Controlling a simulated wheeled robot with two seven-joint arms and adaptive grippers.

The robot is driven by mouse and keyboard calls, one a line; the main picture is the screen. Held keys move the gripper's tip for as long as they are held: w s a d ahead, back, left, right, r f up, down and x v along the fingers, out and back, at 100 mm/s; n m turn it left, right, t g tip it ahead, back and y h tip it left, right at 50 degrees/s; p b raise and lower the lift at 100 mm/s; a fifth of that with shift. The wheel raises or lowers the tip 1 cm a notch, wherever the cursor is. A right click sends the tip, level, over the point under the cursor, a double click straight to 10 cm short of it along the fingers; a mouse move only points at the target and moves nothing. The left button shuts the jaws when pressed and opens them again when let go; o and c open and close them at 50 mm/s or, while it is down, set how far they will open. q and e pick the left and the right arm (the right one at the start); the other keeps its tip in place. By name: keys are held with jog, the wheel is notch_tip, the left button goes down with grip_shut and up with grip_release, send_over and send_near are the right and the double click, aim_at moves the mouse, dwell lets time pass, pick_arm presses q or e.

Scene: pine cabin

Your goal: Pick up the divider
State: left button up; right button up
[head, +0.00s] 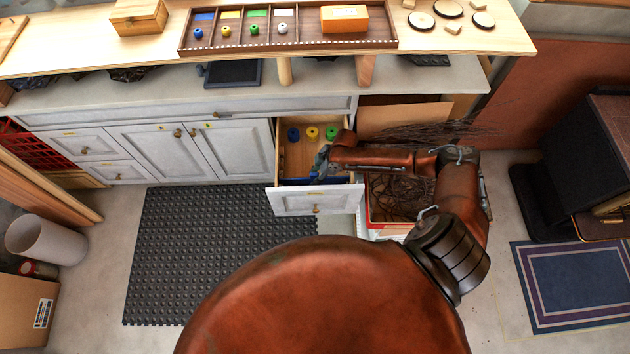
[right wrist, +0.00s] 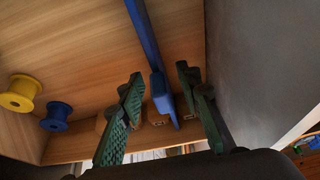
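The blue divider (right wrist: 162,92) stands in the open drawer (head: 313,202), and it has a thicker block on its side. It also shows as a blue strip (head: 297,181) near the drawer front in the head view. My right gripper (head: 321,160) reaches down into the drawer from the right. In the right wrist view its green ridged fingers (right wrist: 160,82) are open, one on each side of the divider. I see gaps between the fingers and the divider. My left gripper is in neither view.
Blue, yellow (head: 312,133) and green spools sit at the back of the drawer. A tray (head: 290,44) with coloured compartments stands on the worktop above. A box of twigs (head: 400,195) is right of the drawer. A black mat (head: 205,245) lies on the floor.

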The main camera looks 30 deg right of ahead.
jog(key=shift+c, duration=0.5)
jog(key=c, duration=0.3)
grip_shut()
jog(key=shift+r, duration=0.1)
